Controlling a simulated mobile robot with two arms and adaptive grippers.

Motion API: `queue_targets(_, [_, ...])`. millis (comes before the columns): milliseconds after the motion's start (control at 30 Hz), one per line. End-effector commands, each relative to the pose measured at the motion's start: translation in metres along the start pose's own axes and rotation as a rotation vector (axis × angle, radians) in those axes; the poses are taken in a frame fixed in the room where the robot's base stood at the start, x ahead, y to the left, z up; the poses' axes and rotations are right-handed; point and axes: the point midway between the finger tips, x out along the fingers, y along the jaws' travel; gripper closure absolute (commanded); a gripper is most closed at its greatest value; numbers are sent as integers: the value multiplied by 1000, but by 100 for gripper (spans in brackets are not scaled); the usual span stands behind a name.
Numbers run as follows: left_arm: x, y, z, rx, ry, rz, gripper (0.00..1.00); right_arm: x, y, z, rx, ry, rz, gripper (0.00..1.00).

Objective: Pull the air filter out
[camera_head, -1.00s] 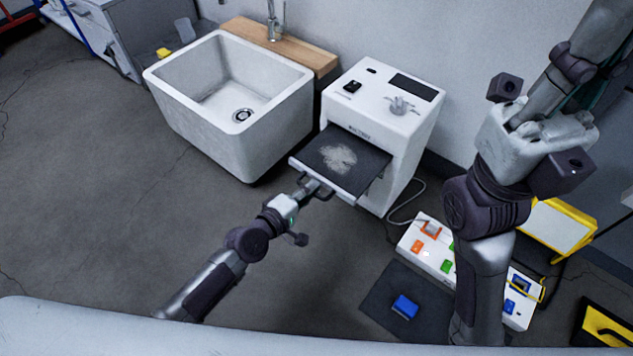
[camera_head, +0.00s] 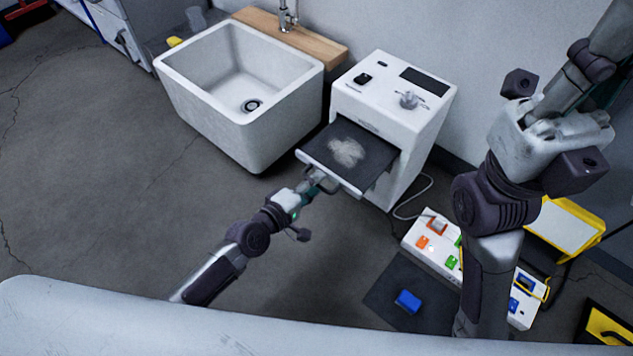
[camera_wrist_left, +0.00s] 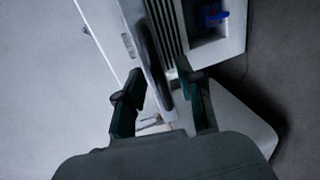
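The air filter (camera_head: 365,160) is a dark, flat panel with a pale dust patch on top. It sticks out of the front slot of the white machine (camera_head: 410,135), its inner end hidden inside. A handle shows at its pale front edge. My left gripper (camera_head: 322,182) is at that handle. In the left wrist view, my left gripper's fingers (camera_wrist_left: 165,85) are apart, one on either side of a dark upright bar, with gaps visible beside it. Whether they touch it is unclear. My right arm (camera_head: 490,210) stands at the right; its gripper is not in view.
A white sink (camera_head: 215,125) stands left of the machine. A white panel (camera_head: 420,255) with coloured sockets and a dark mat (camera_head: 385,290) holding a blue block (camera_head: 408,301) lie at the lower right. The floor (camera_head: 110,190) in front of the sink is clear.

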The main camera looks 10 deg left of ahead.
Motion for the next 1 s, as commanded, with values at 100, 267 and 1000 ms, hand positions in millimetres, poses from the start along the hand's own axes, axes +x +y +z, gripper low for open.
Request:
queue_targets(100, [-22,-1,0,1,0,-3,63,0,0,0,0,0,-3,100])
queue_targets(267, [-57,-1,0,2,-1,-4,63,0,-1,0,1,0,-4,100])
queue_targets(1000, [-112,0,0,0,0,-1,63,0,-1,0,1,0,-6,100])
